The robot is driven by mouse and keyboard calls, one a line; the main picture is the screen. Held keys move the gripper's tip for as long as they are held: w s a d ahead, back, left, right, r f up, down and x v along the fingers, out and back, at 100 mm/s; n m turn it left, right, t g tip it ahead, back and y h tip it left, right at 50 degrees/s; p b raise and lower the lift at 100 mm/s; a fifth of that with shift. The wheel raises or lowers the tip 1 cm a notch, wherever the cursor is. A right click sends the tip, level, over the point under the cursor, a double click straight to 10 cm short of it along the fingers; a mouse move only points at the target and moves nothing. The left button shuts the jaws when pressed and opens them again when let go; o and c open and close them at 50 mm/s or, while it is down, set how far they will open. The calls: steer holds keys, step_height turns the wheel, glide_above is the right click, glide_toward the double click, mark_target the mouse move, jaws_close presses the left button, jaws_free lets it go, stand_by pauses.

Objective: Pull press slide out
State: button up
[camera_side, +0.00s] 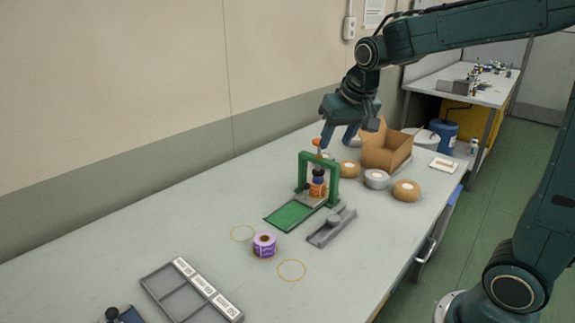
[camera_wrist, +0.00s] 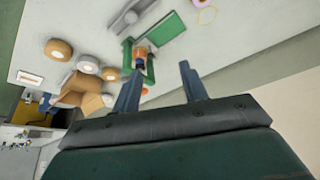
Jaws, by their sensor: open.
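The green press (camera_side: 303,170) stands on the bench as an upright frame with an orange knob (camera_side: 318,143) on top. An orange roll with a dark top (camera_side: 317,187) sits inside the frame on a light plate. A flat green plate (camera_side: 291,215) extends from the frame's front. I cannot tell exactly which part is the slide. My gripper (camera_side: 338,142) is open and empty, above and just behind the press, with its fingers pointing down near the knob. In the wrist view the press (camera_wrist: 128,52) lies beyond the open fingers of my gripper (camera_wrist: 160,72).
A grey fixture (camera_side: 332,228) lies right of the green plate. A purple roll (camera_side: 264,246) and a grey tray (camera_side: 190,290) stand toward the front. Tan rolls (camera_side: 406,190), a grey roll (camera_side: 376,179) and an open cardboard box (camera_side: 388,150) crowd the back right.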

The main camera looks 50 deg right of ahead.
mark_target(307, 184)
steer(key=w+d+f+m+g+h, duration=0.1)
steer(key=w+d+f+m, duration=0.3)
steer(key=w+d+f, duration=0.6)
steer(key=w+f, duration=0.2)
steer(key=w, duration=0.2)
steer(key=shift+w+f, duration=0.15)
steer(key=shift+f, duration=0.15)
steer(key=shift+d+x, duration=0.15)
steer(key=shift+x, duration=3.2)
steer(key=shift+d+x, duration=0.15)
steer(key=shift+x, duration=3.2)
jaws_close()
